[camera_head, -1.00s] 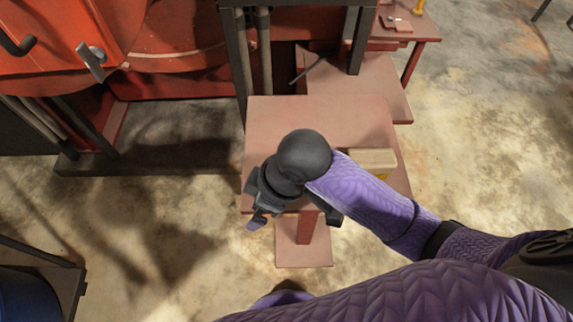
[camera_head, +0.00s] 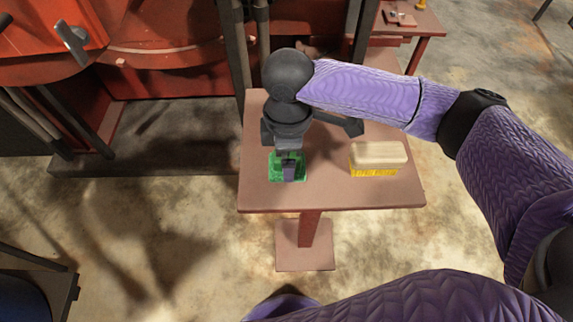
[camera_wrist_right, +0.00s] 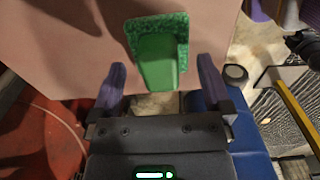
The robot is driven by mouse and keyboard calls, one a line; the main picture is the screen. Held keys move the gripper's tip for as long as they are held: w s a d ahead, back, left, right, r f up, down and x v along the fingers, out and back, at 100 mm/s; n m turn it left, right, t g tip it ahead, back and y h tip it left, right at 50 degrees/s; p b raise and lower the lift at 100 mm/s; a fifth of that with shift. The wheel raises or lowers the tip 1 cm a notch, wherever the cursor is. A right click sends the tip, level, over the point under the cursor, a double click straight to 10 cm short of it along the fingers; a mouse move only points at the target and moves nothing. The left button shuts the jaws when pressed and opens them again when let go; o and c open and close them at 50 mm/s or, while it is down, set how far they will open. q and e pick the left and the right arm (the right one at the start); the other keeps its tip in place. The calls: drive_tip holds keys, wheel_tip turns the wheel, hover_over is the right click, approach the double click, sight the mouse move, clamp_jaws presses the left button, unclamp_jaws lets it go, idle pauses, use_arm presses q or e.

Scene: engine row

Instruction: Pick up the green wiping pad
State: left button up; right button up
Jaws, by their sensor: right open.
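The green wiping pad (camera_head: 274,172) lies on the left part of the reddish-brown small table (camera_head: 330,195), partly hidden by my right gripper in the head view. In the right wrist view, the pad (camera_wrist_right: 168,24) shows a speckled green base and a smooth green raised handle (camera_wrist_right: 158,66). My right gripper (camera_head: 289,170) is over the pad, pointing down. In the wrist view its two purple fingers stand apart, either side of the handle's near end, with gaps on both sides (camera_wrist_right: 162,74). It holds nothing. My left gripper is not in view.
A brush (camera_head: 378,155) with a pale wooden block and yellow bristles sits on the table to the right of the pad. Dark posts (camera_head: 238,50) and red machinery (camera_head: 165,70) stand behind and to the left. The table's front middle is clear.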

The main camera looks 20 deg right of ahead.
wheel_tip(320, 180, down, 3)
drive_tip(key=shift+r+b, duration=0.15)
drive_tip(key=shift+b, duration=0.15)
drive_tip(key=shift+r, duration=0.15)
drive_tip(key=shift+c, duration=0.5)
drive_tip(key=shift+r, duration=0.1)
drive_tip(key=c, duration=0.9)
